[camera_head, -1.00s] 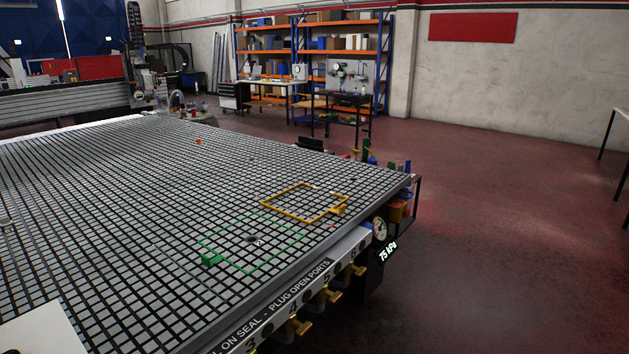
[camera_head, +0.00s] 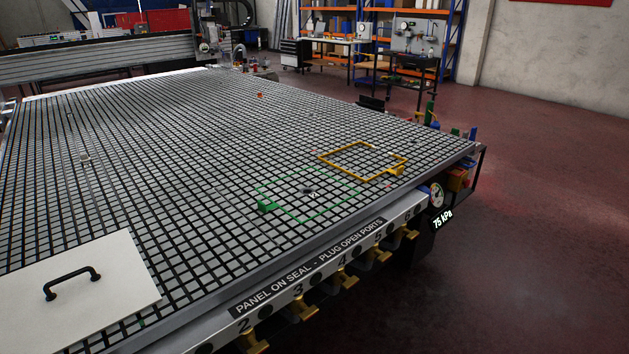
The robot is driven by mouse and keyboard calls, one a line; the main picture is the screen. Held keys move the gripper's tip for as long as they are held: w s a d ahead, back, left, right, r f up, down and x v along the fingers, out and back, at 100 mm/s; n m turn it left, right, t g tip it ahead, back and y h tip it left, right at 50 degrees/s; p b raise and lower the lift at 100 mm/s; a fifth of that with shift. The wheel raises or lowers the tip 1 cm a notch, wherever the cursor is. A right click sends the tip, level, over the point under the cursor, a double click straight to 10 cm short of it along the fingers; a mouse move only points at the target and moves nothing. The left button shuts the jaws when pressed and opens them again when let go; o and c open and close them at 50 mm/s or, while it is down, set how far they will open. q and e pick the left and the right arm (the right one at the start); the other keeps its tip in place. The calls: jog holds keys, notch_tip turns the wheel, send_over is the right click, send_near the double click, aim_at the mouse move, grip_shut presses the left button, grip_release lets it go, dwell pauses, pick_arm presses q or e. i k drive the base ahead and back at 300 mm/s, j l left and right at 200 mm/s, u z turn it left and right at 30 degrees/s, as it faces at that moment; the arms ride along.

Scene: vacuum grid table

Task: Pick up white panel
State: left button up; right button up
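The white panel (camera_head: 112,262) lies flat at the lower left of the head view, on the near left part of the grid table (camera_head: 190,150). A black bar handle (camera_head: 72,283) stands on top of it. The panel's left part runs out of the picture. Neither of my grippers is in view, and nothing touches the visible part of the panel.
A green outline (camera_head: 335,209) with a green corner block and a yellow square frame (camera_head: 362,160) lie on the grid to the right. Brass valves (camera_head: 345,280) and a pressure gauge (camera_head: 436,194) line the table's front edge. Open floor lies to the right.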

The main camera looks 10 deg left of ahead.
aim_at(52, 305)
jog(key=u, duration=1.8)
